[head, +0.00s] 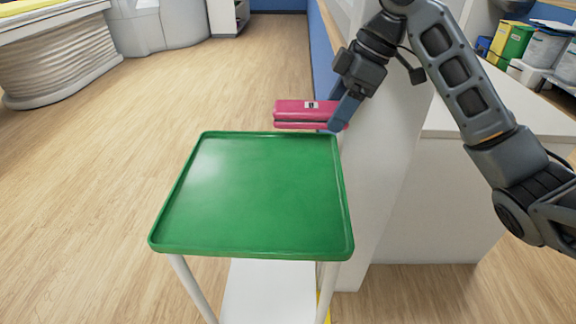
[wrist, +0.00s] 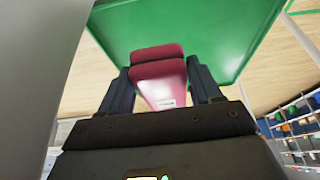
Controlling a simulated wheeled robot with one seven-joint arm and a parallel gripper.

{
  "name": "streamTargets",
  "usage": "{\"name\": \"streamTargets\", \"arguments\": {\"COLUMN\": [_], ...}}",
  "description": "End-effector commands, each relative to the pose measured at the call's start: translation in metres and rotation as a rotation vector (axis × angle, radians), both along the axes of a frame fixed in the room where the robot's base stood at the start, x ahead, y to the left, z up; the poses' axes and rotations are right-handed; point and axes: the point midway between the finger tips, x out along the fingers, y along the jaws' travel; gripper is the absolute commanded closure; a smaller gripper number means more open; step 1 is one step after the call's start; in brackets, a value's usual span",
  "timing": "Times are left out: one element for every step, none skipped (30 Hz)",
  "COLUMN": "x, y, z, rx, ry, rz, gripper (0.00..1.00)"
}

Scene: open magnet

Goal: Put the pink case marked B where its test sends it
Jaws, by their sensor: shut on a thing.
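The pink case (head: 296,109) is held in the air by my gripper (head: 340,112), at the far edge of the green tray. It is a small two-layer box with a white label on it; the mark is too small to read. In the wrist view the pink case (wrist: 158,73) sits between the two fingers of my gripper (wrist: 161,82), which are shut on it. The green tray (head: 250,245) is empty and stands on white legs. The green tray also shows behind the case in the wrist view (wrist: 225,30).
A white cabinet or wall block (head: 385,185) stands close to the right of the tray. A bed-like machine (head: 60,60) is at the far left. Yellow and green bins (head: 512,42) and shelves are at the far right. The wooden floor (head: 110,150) to the left is clear.

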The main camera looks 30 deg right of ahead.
Motion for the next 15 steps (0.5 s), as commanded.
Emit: {"name": "streamTargets", "arguments": {"x": [-0.001, -0.001, 0.000, 0.001, 0.002, 0.003, 0.005, 0.006, 0.007, 0.009, 0.010, 0.012, 0.013, 0.014, 0.015], "y": [0.003, 0.005, 0.010, 0.014, 0.020, 0.028, 0.034, 0.040, 0.048, 0.055, 0.061, 0.069, 0.075, 0.081, 0.088], "z": [-0.001, -0.003, -0.006, -0.009, -0.012, -0.017, -0.021, -0.025, -0.030, -0.033, -0.037, -0.042, -0.046, -0.049, -0.053], "rx": [0.000, 0.001, 0.001, 0.001, 0.000, 0.001, 0.002, 0.001, 0.001, 0.001, 0.001, 0.001, 0.000, 0.000, 0.001], "ry": [0.000, 0.001, 0.001, 0.001, 0.000, 0.001, 0.002, 0.001, 0.000, 0.002, 0.001, 0.001, 0.002, 0.000, 0.001], "rz": [0.008, 0.010, 0.012, 0.013, 0.014, 0.015, 0.014, 0.015, 0.013, 0.013, 0.014, 0.013, 0.012, 0.012, 0.012], "gripper": [0.69, 0.69, 0.69, 0.69, 0.69, 0.69, 0.69, 0.69, 0.69, 0.69, 0.69, 0.69, 0.69, 0.69, 0.69]}}
